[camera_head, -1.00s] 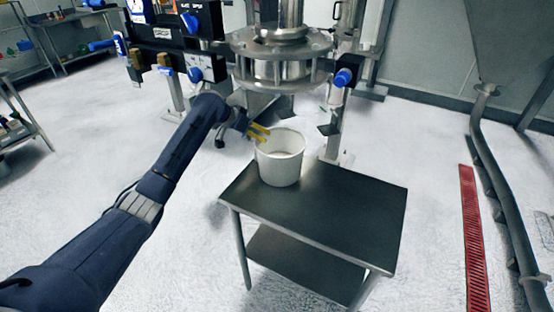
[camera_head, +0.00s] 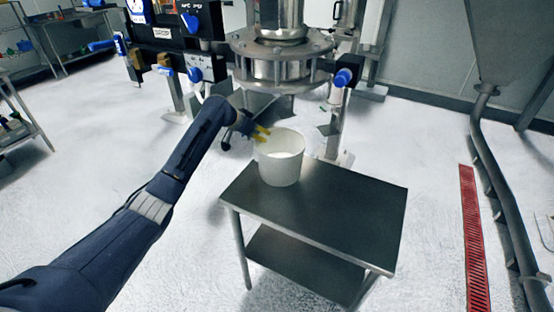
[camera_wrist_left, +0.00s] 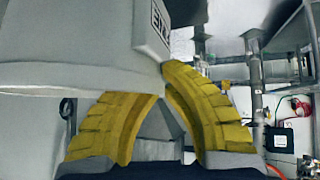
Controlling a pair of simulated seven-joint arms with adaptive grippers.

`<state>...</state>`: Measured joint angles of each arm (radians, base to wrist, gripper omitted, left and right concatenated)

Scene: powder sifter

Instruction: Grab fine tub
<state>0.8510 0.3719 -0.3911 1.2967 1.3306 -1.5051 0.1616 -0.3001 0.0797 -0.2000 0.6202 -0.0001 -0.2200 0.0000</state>
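The fine tub is a white round tub (camera_head: 281,167). It stands upright on the left part of a dark table, below the steel sifter. My left gripper (camera_head: 266,135) has yellow fingers and is at the tub's upper left rim. In the left wrist view, the tub's wall (camera_wrist_left: 70,45) fills the upper left, with a label (camera_wrist_left: 157,30). The left finger passes behind the rim edge there, and the right finger is beside the label. Both fingers curve inward. One fingertip is hidden, so whether they press on the wall is unclear. My right gripper is out of view.
The dark steel table (camera_head: 340,205) has free room right of the tub. The sifter (camera_head: 283,60) hangs closely above and behind the tub. A control panel with blue knobs (camera_head: 190,24) is at upper left. A red floor grate (camera_head: 474,240) and pipe lie right.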

